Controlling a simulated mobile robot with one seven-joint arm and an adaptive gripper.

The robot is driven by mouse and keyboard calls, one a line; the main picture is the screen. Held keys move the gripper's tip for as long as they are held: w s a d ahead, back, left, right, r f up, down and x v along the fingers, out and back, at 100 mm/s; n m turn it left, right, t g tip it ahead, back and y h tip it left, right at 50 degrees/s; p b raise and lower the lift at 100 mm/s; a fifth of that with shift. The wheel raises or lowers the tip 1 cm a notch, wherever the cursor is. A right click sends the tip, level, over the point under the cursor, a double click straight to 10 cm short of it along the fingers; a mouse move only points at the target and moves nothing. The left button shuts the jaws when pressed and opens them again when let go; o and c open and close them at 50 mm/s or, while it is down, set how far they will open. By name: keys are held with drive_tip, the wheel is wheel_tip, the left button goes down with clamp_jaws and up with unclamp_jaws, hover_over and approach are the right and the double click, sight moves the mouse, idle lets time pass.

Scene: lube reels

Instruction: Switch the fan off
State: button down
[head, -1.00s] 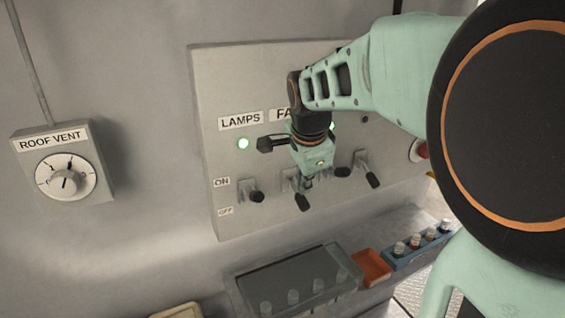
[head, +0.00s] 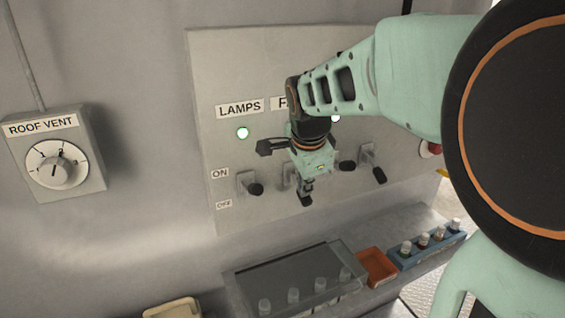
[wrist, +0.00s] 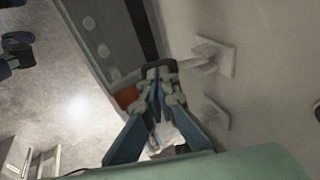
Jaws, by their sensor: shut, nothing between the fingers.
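The grey switch panel (head: 215,70) is on the wall. The fan label (head: 281,103) is partly hidden by my arm, and the fan's light is hidden. Below it, the fan lever (head: 306,200) has its dark handle angled downward, lower than the lamps lever's. My gripper (head: 308,184) is shut and empty, pointing down just above this handle in the head view. In the wrist view my closed fingertips (wrist: 161,73) are right by a lever handle with a pale stem (wrist: 207,66). I cannot tell whether they touch.
Two more levers (head: 346,166) (head: 379,174) stand right. A red button (head: 434,149) is farther right. A clear-lidded box (head: 295,275), orange tray (head: 377,266) and blue rack (head: 428,248) are below.

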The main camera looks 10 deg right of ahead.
drive_tip(key=shift+f, duration=0.15)
drive_tip(key=f+b, duration=0.1)
drive_tip(key=b, duration=0.4)
drive_tip(key=shift+w+f+t, duration=0.15)
drive_tip(key=shift+f+t, duration=0.25)
drive_tip(key=shift+s+f, duration=0.1)
drive_tip(key=shift+s, duration=0.15)
drive_tip(key=shift+w+d+r+p, duration=0.1)
drive_tip(key=shift+w+r+p, duration=0.1)
drive_tip(key=shift+r+p, duration=0.6)
